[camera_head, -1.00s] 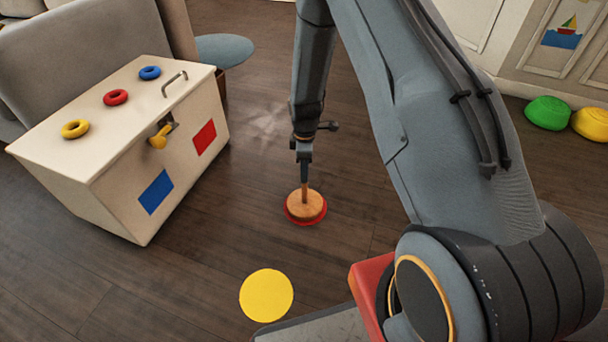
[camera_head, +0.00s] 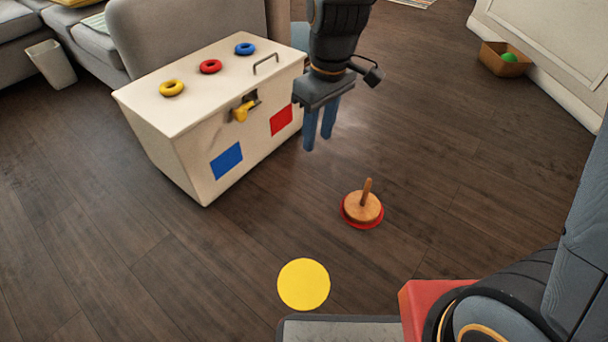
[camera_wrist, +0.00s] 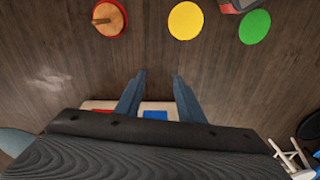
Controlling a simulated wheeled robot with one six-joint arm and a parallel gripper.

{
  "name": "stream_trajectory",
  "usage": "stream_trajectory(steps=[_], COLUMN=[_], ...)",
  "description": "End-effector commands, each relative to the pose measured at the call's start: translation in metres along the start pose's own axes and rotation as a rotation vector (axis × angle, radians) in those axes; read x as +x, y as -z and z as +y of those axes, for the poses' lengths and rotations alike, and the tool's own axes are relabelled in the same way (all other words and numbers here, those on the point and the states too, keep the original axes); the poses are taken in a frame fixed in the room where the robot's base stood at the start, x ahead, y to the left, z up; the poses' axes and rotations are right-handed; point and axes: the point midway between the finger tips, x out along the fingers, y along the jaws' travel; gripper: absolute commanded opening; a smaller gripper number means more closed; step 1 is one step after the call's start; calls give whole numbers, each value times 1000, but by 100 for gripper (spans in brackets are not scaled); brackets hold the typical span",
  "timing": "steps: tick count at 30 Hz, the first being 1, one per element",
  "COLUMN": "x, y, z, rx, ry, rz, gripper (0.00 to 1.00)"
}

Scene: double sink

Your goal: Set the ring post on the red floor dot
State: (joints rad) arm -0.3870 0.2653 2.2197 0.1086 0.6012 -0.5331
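The ring post (camera_head: 363,206), a round wooden base with an upright peg, stands on the red floor dot (camera_head: 347,217). Red rim shows around the base. In the wrist view the ring post (camera_wrist: 108,18) is at the top left, with a red edge around it. My gripper (camera_head: 319,147) is raised above the floor, up and left of the post in the head view and apart from it. Its two fingers are spread with nothing between them; the wrist view shows the same gap.
A cream chest (camera_head: 195,120) stands left of my gripper, with yellow (camera_head: 172,88), red (camera_head: 210,66) and blue (camera_head: 245,48) rings on its lid. A yellow floor dot (camera_head: 303,285) lies in front. A green dot (camera_wrist: 254,27) shows in the wrist view. A cardboard box (camera_head: 503,61) stands far right.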

Motion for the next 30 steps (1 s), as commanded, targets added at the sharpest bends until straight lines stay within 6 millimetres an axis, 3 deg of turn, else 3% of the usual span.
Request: stream_trajectory(steps=[3,9,15,21,30], x=[-35,-75,-96,-101,-101], y=[-17,-58,-99,-116,-117], z=[-46,-113,-157,-172,-173], rx=[58,168,255,293,296], ry=[13,47,79,92,93], rz=[17,33,37,33,33], gripper=[35,35,35,35,35])
